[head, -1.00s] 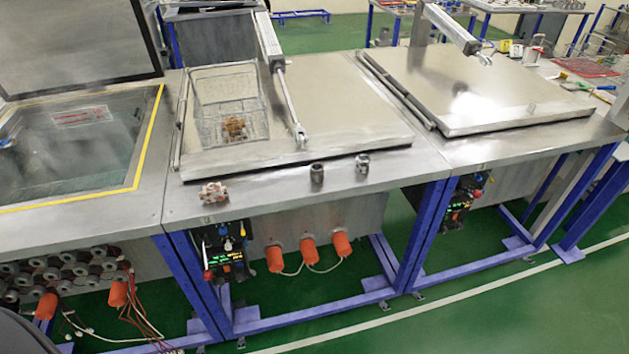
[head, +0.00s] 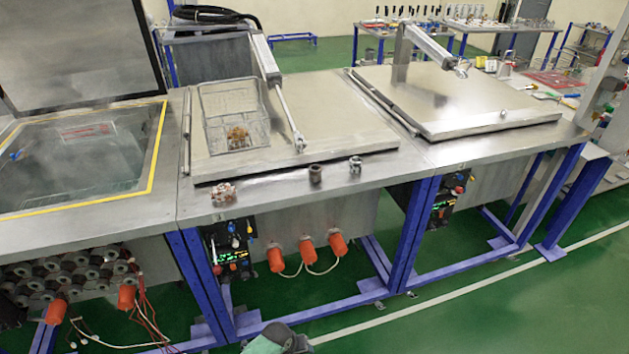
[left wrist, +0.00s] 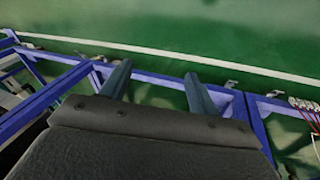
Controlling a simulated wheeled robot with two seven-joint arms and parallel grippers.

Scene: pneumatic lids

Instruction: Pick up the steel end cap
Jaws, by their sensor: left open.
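Two small metal pieces stand apart on the front ledge of the middle bench in the head view. One is a dark grey cylinder (head: 315,173); the other is a brighter steel fitting (head: 355,164) to its right. I cannot tell for certain which is the steel end cap. My left gripper (left wrist: 156,72) is open and empty in the left wrist view, with its two fingers spread above the floor and blue frame. Neither metal piece shows in that view. My right gripper is not recognisable in either view.
A reddish-white fitting (head: 224,194) lies left on the same ledge. A wire basket (head: 208,130) stands on the closed middle lid (head: 345,125), beside a pneumatic cylinder (head: 264,60). The left tank (head: 70,160) is open. Orange caps (head: 306,250) protrude below the ledge.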

